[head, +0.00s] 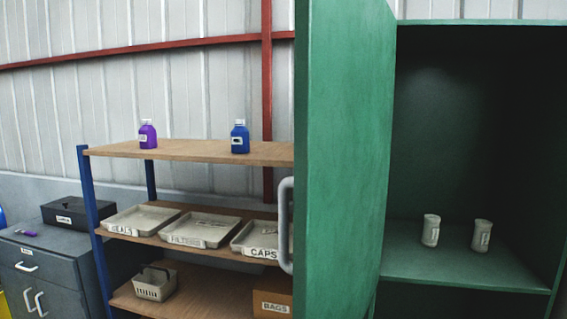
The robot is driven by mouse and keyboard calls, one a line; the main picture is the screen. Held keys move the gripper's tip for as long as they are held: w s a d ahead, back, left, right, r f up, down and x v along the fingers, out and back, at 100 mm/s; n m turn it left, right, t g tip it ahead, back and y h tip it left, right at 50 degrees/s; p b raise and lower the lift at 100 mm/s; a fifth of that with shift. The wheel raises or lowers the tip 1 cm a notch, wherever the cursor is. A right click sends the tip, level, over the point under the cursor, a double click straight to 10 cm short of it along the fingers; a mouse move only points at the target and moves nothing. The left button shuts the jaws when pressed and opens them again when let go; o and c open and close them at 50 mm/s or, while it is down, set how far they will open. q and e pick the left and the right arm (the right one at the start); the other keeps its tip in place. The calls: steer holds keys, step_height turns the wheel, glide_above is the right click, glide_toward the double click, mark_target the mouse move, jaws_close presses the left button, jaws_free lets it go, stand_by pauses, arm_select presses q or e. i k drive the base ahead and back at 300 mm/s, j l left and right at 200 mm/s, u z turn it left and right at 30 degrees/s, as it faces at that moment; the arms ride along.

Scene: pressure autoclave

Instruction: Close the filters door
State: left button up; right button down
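A green cabinet (470,25) fills the right of the head view. Its green door (345,160) stands open on the cabinet's left side, swung out toward me. A grey bar handle (286,225) shows at the door's left edge. Inside, two pale cylindrical filters, a left one (431,230) and a right one (481,236), stand upright on a green shelf (460,270). No label naming the cabinet is visible. Neither of my grippers is in view.
A shelf rack (190,151) stands left of the door, with a purple bottle (148,135) and a blue bottle (240,138) on top. Trays, including one marked FILTERS (200,230), sit below. A grey drawer cabinet (45,275) with a black box (77,212) is far left.

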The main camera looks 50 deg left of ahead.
mark_target(345, 82)
steer(key=j+u, duration=0.15)
steer(key=j, duration=0.6)
steer(key=i+j+u, duration=0.15)
steer(key=j, duration=0.55)
